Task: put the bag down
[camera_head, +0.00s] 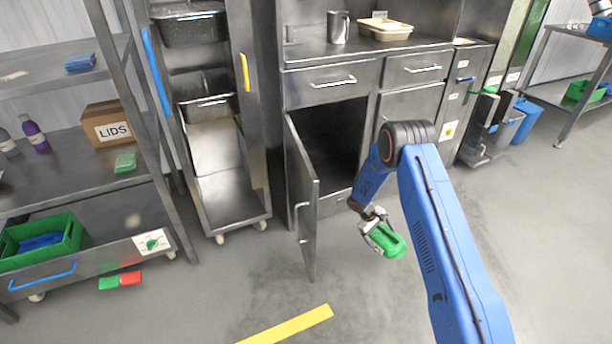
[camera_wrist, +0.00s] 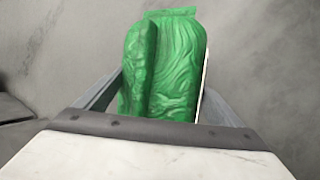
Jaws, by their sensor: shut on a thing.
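My gripper (camera_head: 375,230) is shut on a green bag (camera_head: 387,241) and holds it in front of the steel cabinet, with grey floor beneath. How high the bag is above the floor is hard to tell. In the wrist view the green bag (camera_wrist: 172,70) fills the space between the two fingers (camera_wrist: 160,100), with plain grey behind it.
A cabinet door (camera_head: 305,200) stands open left of my gripper. A shelf rack at left holds a green crate (camera_head: 75,237), a LIDS box (camera_head: 110,124) and a small green packet (camera_head: 125,162). Red and green pieces (camera_head: 120,281) lie low at left. Floor (camera_head: 400,300) near the yellow stripe (camera_head: 290,327) is clear.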

